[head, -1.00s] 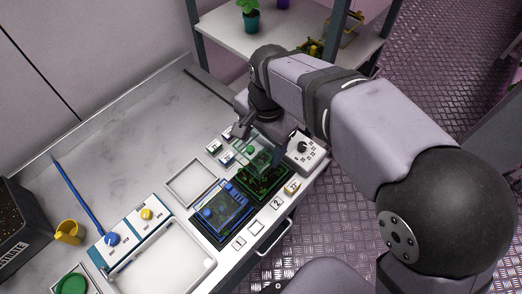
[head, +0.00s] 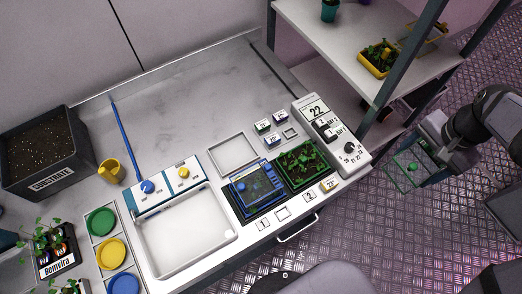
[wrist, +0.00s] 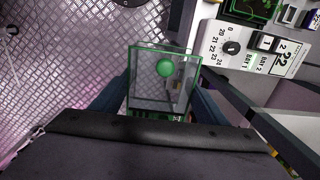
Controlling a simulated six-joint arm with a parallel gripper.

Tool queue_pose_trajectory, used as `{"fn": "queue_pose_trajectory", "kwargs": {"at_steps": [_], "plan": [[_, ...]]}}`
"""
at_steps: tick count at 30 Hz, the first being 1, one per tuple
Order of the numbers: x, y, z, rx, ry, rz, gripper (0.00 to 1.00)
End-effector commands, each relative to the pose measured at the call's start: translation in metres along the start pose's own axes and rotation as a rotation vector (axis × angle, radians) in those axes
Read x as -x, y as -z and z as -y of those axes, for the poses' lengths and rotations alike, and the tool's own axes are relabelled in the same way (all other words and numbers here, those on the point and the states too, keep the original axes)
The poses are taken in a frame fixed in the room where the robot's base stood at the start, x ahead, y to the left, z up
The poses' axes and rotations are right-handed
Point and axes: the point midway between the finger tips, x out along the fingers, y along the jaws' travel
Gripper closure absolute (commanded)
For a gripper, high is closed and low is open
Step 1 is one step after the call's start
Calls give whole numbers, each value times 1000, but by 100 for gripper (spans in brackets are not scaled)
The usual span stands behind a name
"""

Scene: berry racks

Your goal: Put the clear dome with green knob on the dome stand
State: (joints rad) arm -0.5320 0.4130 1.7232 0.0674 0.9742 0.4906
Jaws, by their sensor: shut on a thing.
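The clear dome with green knob (head: 411,167) is off the bench at the right, in the air in front of the metal floor. In the wrist view the dome (wrist: 164,69) has green edges and a round green knob. My gripper (head: 418,172) is shut on it, with the dark fingers (wrist: 163,97) at its two sides. Part of the dome is hidden behind my wrist. A white square frame (head: 213,150) lies empty on the bench; I cannot tell whether it is the dome stand.
The green tray of seedlings (head: 318,174) is uncovered. Beside it is a tray under a blue dome (head: 241,187). The control box (head: 355,158) stands at the bench's right end. A shelf rack (head: 330,57) with a yellow planter (head: 372,66) rises behind. Open floor lies to the right.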

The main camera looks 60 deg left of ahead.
Motion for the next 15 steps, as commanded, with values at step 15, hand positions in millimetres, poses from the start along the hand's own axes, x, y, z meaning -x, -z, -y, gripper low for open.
{"fn": "queue_pose_trajectory", "kwargs": {"at_steps": [15], "plan": [[-10, 49, -204, -9, 8, 3, 59]]}}
